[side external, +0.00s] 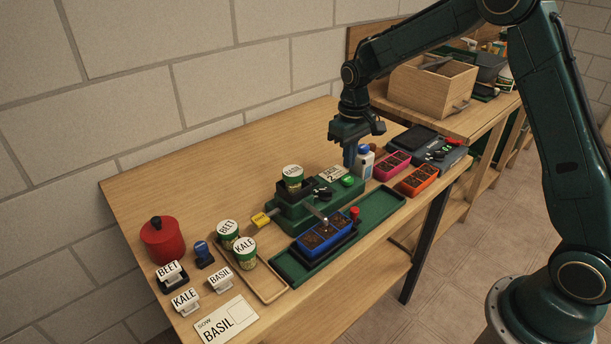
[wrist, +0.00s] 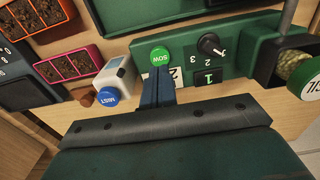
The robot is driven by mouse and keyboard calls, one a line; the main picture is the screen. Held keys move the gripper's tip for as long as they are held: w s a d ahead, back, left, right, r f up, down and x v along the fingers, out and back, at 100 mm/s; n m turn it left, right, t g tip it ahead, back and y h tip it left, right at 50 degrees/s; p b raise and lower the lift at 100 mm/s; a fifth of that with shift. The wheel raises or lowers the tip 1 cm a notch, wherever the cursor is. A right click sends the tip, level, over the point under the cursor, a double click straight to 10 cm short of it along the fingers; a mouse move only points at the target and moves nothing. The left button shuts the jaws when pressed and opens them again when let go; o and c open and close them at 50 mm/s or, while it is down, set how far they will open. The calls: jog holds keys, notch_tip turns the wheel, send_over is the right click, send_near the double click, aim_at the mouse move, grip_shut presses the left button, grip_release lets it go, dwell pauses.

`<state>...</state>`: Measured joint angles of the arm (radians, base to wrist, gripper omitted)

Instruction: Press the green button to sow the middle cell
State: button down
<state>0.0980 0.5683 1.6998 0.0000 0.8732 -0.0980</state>
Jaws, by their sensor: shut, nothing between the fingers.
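The green button (side external: 347,181), marked SOW in the wrist view (wrist: 160,57), sits on the dark green sowing machine (side external: 296,214). My gripper (side external: 349,167) is shut and empty, pointing down close above the button. In the wrist view its fingertips (wrist: 157,80) lie just beside the button's edge; I cannot tell whether they touch. A blue tray (side external: 305,252) with soil-filled cells stands on the machine's green track in front. A labelled green-and-white cup (side external: 292,178) sits on top of the machine. A card (side external: 227,318) reads SOW BASIL.
A white bottle with a blue MIST cap (wrist: 108,95) stands close beside the fingers. A black dial (wrist: 211,45) is near the button. Pink (side external: 391,165) and orange (side external: 416,181) trays lie to the right. Cups marked BELT or BEET (side external: 228,234) and KALE (side external: 245,252) stand left.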

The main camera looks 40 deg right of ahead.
aim_at(348, 179)
jog(key=shift+r, duration=1.75)
jog(key=s+a+r+t, duration=0.3)
jog(key=s+r, duration=1)
jog(key=s+a+t, duration=0.1)
jog(key=s+t, duration=0.1)
jog(key=s, duration=1.5)
jog(key=shift+a+r+t, duration=0.25)
jog(key=shift+a+t, duration=0.05)
jog(key=shift+a, duration=0.05)
